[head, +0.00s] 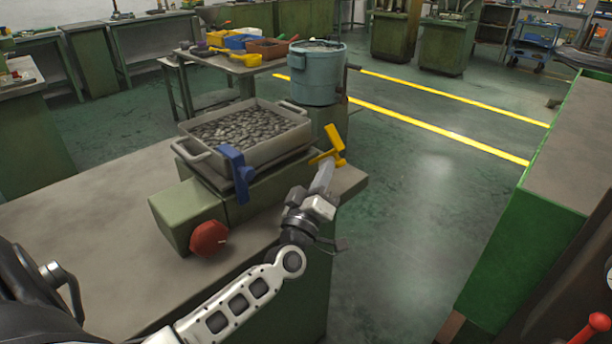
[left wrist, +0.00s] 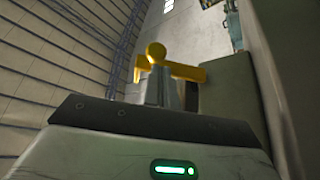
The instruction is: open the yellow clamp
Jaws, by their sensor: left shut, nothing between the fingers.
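The yellow clamp (head: 333,147) sits at the right end of the green machine (head: 262,182) in the head view, its handle slanting up. My left gripper (head: 326,166) is shut and empty, with its fingertips right at the lower part of the clamp. In the left wrist view, the clamp (left wrist: 186,71) shows just beyond the closed fingers (left wrist: 163,82), which hide part of it. I cannot tell whether they touch. My right gripper is not in view.
A blue clamp (head: 237,174) stands at the machine's front, and a red knob (head: 209,239) is at its near end. A metal tray (head: 200,160) of dark pieces sits on the machine. A blue-grey bucket (head: 318,78) stands behind. Open floor lies to the right.

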